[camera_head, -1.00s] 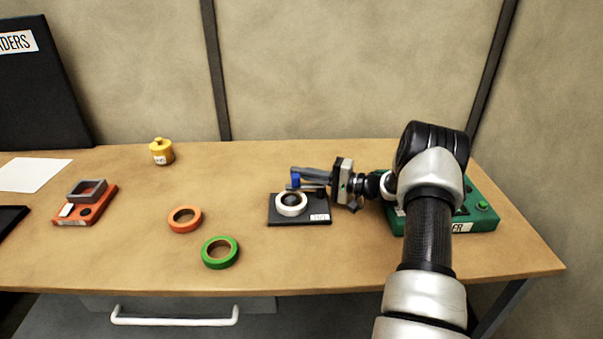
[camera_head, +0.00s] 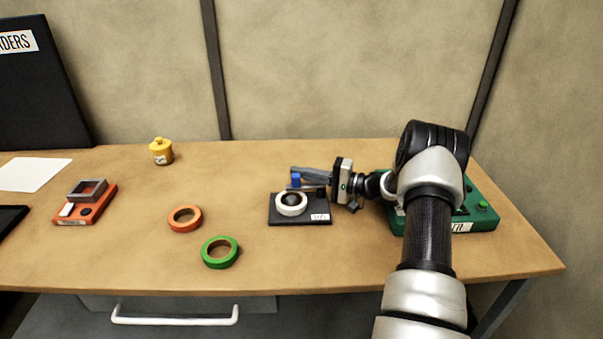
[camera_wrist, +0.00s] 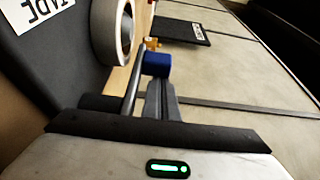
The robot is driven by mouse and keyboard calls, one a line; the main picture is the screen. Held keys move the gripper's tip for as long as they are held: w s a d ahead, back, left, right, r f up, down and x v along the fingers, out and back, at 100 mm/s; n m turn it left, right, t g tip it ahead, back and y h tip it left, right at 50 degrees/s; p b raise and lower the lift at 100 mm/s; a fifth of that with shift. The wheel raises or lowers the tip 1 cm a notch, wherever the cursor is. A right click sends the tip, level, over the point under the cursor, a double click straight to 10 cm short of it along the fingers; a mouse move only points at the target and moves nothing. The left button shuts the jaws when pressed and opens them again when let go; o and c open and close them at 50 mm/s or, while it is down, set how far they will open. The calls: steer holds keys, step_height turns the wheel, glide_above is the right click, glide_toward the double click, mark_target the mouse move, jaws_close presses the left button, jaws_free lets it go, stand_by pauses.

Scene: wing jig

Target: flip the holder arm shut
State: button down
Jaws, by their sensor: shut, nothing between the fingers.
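The holder is a black base plate (camera_head: 284,219) with a pale label, on the table right of centre. A white ring (camera_head: 291,204) lies on it. The holder arm is a thin dark rod (camera_wrist: 130,92) with a blue block (camera_head: 296,180) at its end; the block stands above the plate, behind the ring. In the wrist view the blue block (camera_wrist: 157,64) is at the tips of my gripper. My gripper (camera_head: 300,171) is shut and empty, pointing left, its fingers beside the blue block. I cannot tell whether they touch it.
A green device (camera_head: 484,215) sits at the right under my arm. An orange ring (camera_head: 185,226) and a green ring (camera_head: 209,258) lie to the left. Further left are a red-orange block (camera_head: 104,205) and a yellow pot (camera_head: 162,155). The table front is clear.

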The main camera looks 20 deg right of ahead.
steer(key=shift+r, duration=0.1)
stand_by(0.4)
step_height(320, 180, up, 10)
steer(key=p, duration=0.1)
stand_by(0.6)
